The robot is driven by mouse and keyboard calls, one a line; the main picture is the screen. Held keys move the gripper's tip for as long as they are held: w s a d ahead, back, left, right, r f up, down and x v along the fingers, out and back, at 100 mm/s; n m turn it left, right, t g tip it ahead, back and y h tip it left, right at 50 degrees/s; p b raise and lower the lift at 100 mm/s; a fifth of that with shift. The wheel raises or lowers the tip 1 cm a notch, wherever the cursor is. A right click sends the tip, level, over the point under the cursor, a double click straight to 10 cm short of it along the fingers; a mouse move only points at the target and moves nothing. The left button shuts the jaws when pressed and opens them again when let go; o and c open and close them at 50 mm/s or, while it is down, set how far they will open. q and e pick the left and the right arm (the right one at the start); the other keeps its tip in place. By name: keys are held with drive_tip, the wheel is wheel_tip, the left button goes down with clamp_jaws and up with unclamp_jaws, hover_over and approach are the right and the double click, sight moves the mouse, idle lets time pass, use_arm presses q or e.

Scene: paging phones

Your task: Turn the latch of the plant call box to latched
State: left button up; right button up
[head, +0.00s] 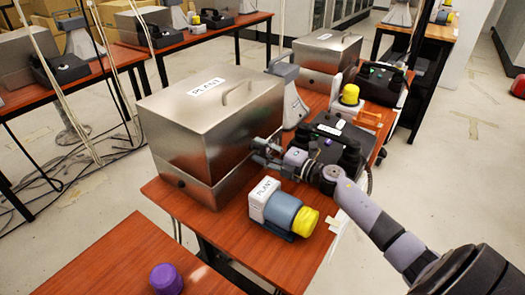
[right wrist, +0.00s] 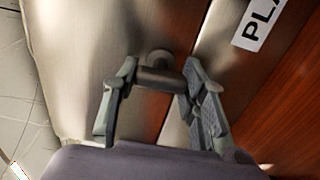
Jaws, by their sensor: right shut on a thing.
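The plant call box (head: 170,135) is a closed brushed-metal case with a PLANT label on its lid, standing on the wooden table. My right gripper (head: 266,151) is at its right-hand side face. In the right wrist view, a small grey metal latch (right wrist: 160,76) with a short bar sticks out from the metal face near the seam. The fingers of my right gripper (right wrist: 158,98) are on either side of the latch bar and shut on it. In the head view the gripper mostly hides the latch. My left gripper is not in view.
A blue motor-like unit with a yellow cap (head: 285,212) and a PLANT label stands in front of the box. A black phone (head: 330,140) and a yellow-domed beacon (head: 349,95) are behind my wrist. A purple knob (head: 166,279) is on the nearer table.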

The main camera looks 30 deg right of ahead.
drive_tip(key=shift+f, duration=0.1)
drive_tip(key=o, duration=1.2)
drive_tip(key=v, duration=1.2)
